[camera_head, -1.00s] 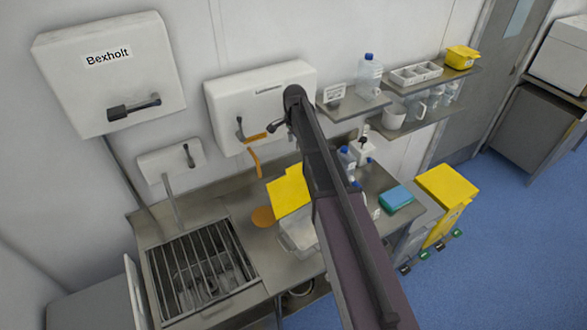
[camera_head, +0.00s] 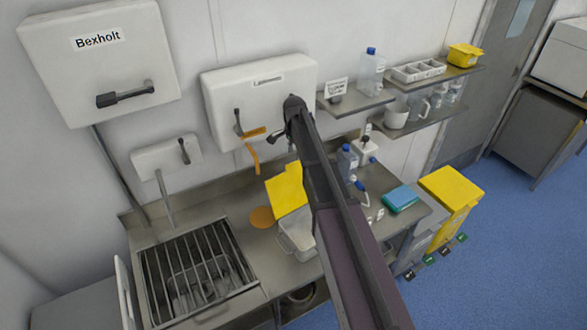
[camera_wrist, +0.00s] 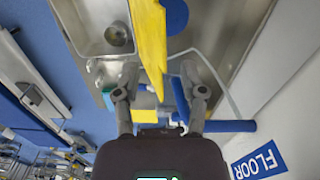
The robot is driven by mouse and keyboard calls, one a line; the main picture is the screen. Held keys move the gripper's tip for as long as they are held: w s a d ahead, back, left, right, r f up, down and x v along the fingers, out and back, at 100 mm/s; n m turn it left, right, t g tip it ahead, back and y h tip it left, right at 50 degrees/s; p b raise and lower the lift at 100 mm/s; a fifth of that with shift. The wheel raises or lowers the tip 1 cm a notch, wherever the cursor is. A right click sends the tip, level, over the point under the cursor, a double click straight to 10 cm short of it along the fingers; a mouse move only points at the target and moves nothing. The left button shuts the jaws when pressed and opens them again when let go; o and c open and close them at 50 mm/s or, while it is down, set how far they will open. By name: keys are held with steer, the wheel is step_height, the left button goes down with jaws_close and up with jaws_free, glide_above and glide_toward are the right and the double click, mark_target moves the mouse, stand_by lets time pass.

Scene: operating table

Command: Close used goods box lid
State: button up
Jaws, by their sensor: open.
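The used goods box (camera_head: 300,238) is a pale, see-through bin on the steel counter in the head view, partly hidden behind my arm. Its yellow lid (camera_head: 286,192) stands raised, tilted up at the back of the box. In the wrist view the yellow lid (camera_wrist: 150,42) shows nearly edge-on, beside a grey open container (camera_wrist: 88,28) that looks like the box with a round item inside. My gripper (camera_wrist: 158,85) is open, its two fingers apart on either side of the lid's near end. I cannot tell whether they touch it. My gripper is not clearly visible in the head view.
A sink with a metal grid (camera_head: 195,270) lies left of the box. Bottles (camera_head: 347,160) and a blue-green pack (camera_head: 400,198) stand to the right. Wall dispensers (camera_head: 258,98) and shelves (camera_head: 420,72) hang above. A yellow-lidded bin (camera_head: 452,187) stands on the floor.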

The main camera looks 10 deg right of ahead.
mark_target(294, 165)
steer(key=shift+f+b, duration=2.5)
steer(key=shift+f, duration=0.3)
jaws_close()
steer(key=shift+a, duration=0.25)
steer(key=shift+s+d, duration=0.1)
steer(key=shift+d, duration=0.1)
steer(key=shift+s+r, duration=0.1)
